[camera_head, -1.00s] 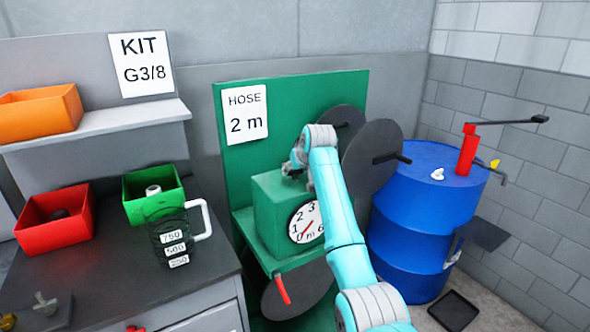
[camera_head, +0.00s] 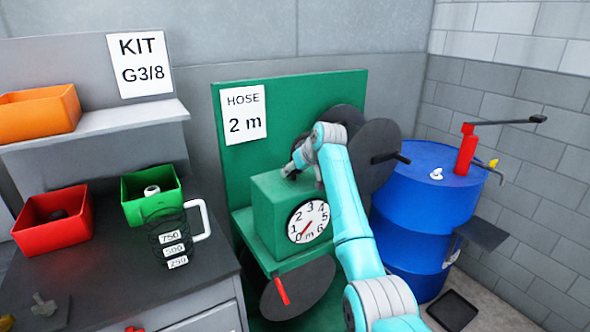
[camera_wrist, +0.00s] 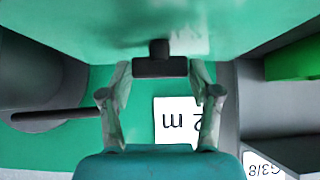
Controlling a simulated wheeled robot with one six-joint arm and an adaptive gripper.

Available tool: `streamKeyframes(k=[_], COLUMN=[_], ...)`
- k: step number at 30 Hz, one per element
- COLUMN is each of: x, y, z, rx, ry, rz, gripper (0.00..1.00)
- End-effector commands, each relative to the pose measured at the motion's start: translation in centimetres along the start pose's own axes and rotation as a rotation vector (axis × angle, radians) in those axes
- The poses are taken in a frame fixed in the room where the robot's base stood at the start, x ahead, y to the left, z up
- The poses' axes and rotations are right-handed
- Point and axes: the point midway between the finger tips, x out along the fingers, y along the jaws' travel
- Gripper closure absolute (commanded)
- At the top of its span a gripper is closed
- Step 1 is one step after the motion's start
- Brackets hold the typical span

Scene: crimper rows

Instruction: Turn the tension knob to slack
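The black tension knob (camera_wrist: 160,67) is a short bar on a stem on the green box (camera_head: 268,215). In the wrist view it sits between the two fingers of my gripper (camera_wrist: 160,75), one at each end of the bar. In the head view my gripper (camera_head: 291,170) is at the top of the box, where my wrist hides the knob. The round white dial (camera_head: 308,222) on the box front has a red needle pointing to the lower left, near 0. I see no slack mark.
Dark reel discs (camera_head: 372,155) with a black handle stand close behind and right of my arm. The green back panel (camera_head: 235,175) with the hose sign (camera_head: 244,112) rises behind the box. A blue drum (camera_head: 425,210) stands at right, a workbench (camera_head: 130,275) with bins at left.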

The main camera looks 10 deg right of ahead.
Motion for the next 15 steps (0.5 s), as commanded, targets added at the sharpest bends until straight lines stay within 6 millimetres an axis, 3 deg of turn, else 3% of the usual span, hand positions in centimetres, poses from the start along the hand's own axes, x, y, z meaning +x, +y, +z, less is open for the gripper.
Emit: streamKeyframes(k=[15], x=[-0.67], y=[0.05], z=[-0.07], rx=[0.001], ry=[0.003], rz=[0.001], gripper=[0.17])
